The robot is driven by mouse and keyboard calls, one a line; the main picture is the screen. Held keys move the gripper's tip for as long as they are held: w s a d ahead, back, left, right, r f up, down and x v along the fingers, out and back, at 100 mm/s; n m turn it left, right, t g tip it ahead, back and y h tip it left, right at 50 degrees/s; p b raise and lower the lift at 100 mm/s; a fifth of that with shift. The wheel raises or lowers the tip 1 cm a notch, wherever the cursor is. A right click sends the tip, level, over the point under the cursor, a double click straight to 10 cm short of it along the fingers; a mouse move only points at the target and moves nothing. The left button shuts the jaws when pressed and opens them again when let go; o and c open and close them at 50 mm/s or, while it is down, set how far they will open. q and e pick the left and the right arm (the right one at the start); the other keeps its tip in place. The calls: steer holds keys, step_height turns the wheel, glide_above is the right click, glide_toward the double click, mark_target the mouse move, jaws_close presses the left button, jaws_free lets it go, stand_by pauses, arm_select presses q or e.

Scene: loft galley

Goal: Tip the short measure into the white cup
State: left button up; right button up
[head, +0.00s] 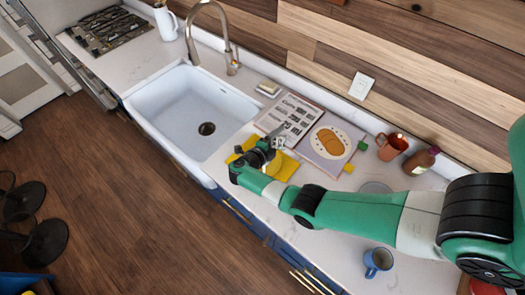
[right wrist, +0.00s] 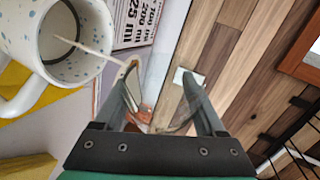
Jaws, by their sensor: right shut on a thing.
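The white cup (right wrist: 70,90) with blue speckles stands at the upper left of the right wrist view, its mouth and handle showing. My right gripper (right wrist: 160,72) is shut on the short measure (right wrist: 158,85), a clear see-through vessel between the fingers. A thin pale streak, like a pouring stream, runs from near the left fingertip into the cup's mouth. The measure's tilt and contents are hard to make out. In the head view my right gripper (head: 264,147) is over the yellow cloth (head: 285,167) and hides most of the cup and measure. My left gripper is not in view.
The white sink (head: 190,105) with its tap (head: 230,50) lies left of the gripper. A printed chart (head: 290,112) and a book (head: 328,148) lie behind.

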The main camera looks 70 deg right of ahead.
steer(key=shift+w+r+b, duration=0.1)
steer(key=shift+r+b, duration=0.05)
steer(key=shift+b, duration=0.15)
